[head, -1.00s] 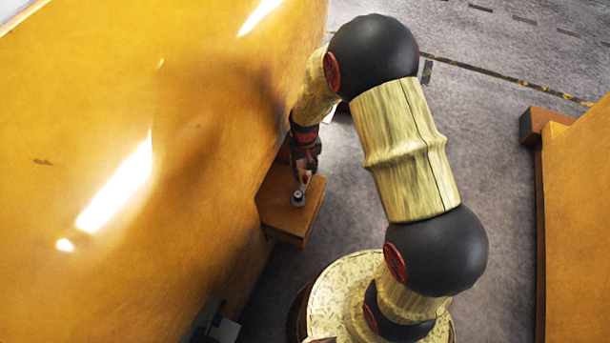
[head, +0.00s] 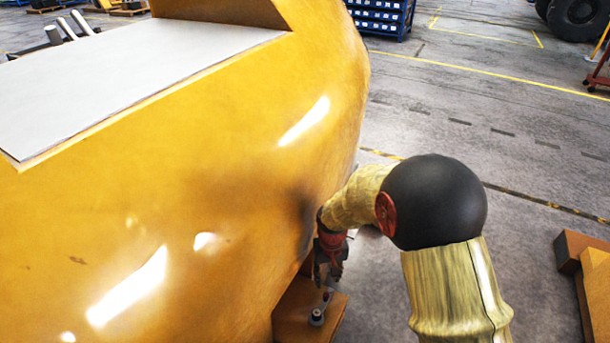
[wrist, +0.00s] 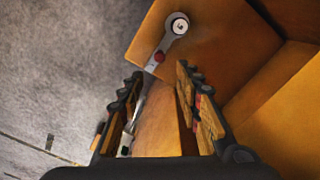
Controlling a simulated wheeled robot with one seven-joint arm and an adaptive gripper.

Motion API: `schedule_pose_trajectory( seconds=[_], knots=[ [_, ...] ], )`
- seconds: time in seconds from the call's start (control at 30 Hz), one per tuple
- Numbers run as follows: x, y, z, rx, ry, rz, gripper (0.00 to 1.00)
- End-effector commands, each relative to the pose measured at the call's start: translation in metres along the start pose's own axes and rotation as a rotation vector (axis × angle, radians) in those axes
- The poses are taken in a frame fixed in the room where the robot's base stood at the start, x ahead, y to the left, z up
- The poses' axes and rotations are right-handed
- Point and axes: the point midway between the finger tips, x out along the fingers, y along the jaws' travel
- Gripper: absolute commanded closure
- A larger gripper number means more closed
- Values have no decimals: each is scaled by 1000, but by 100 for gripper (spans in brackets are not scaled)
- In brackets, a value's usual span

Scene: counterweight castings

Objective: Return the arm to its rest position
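My gripper (head: 328,280) hangs low beside the large yellow casting (head: 230,170), above a small orange-brown ledge (head: 293,308). In the wrist view my gripper (wrist: 160,100) has its two fingers well apart. A grey wrench-like tool (wrist: 150,80) with a red spot runs between and below the fingers. Its round head sits over a light round fitting (wrist: 180,26) on the ledge, which also shows in the head view (head: 317,317). The tool's lower end lies close to the left finger; I cannot tell whether they touch. My arm is bent and reaches down.
Another orange block (head: 592,270) stands at the right edge. Grey floor (head: 440,110) with yellow lines is open between it and the casting. Blue racking (head: 382,15) and a large tyre (head: 577,18) are far back.

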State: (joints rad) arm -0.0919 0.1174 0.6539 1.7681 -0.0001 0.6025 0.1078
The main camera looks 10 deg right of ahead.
Motion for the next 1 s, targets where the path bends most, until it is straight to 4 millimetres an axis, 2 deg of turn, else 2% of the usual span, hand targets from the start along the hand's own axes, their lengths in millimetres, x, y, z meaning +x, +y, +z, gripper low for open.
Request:
schedule_pose_trajectory(
  seconds=[0.17,0.27,0.33,0.67,0.8,1.0],
  knots=[
    [1,1,8,-15,-27,3,66],
    [6,3,31,-28,-79,7,66],
    [-5,6,52,-39,-113,10,66],
    [-116,19,110,-64,-50,3,66],
    [-169,26,138,-63,33,-1,66],
    [-231,35,179,-54,183,-5,66]
  ],
)
